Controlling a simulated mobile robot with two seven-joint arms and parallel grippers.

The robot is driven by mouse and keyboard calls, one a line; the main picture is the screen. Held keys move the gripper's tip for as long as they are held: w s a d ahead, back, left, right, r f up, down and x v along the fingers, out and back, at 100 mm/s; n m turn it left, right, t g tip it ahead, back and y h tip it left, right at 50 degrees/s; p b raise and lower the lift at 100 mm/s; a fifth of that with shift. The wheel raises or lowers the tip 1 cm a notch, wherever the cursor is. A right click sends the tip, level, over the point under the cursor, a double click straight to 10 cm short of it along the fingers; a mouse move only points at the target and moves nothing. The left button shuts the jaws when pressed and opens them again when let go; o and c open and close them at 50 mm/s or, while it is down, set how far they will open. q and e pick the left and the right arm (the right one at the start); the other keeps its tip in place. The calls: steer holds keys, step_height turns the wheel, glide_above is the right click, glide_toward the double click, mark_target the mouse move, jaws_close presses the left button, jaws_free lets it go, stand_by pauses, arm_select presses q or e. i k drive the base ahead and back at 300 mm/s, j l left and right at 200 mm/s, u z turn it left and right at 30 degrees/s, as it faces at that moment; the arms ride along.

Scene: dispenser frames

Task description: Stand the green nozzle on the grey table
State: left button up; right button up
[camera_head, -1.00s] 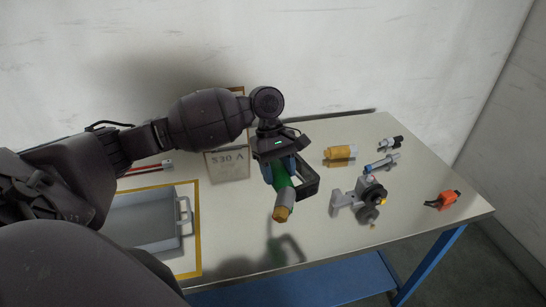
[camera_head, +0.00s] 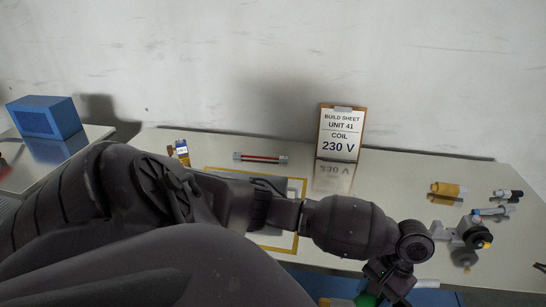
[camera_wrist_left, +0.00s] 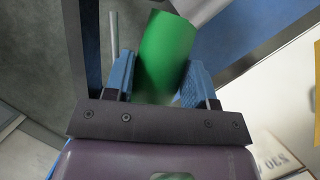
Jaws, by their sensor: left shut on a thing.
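My left gripper (camera_head: 384,284) is shut on the green nozzle (camera_wrist_left: 165,55), whose green body sits between the blue fingers (camera_wrist_left: 158,78) in the left wrist view. In the head view only a bit of the nozzle (camera_head: 367,300) shows at the bottom edge, and its far end is hidden. It is held in front of the bench's front edge. A second table (camera_head: 96,134) with a light grey top stands at the far left, partly hidden by my arm. My right gripper is not in view.
A blue box (camera_head: 45,117) stands on the left table. The bench (camera_head: 400,175) holds a build sheet (camera_head: 340,134), a red-and-grey rod (camera_head: 260,157), a yellow-framed tray area (camera_head: 297,188), an amber cylinder (camera_head: 447,190) and a grey valve-like part (camera_head: 470,235).

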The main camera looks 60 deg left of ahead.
mark_target(19, 162)
steer(key=u, duration=0.7)
steer(key=k+j+u, duration=0.15)
steer(key=j+u, duration=0.2)
steer(key=j, duration=0.15)
steer(key=k+j+u, duration=0.1)
steer(key=j+u, duration=0.5)
steer(key=j, duration=0.55)
steer(key=j+u, duration=0.1)
steer(key=j, duration=1.8)
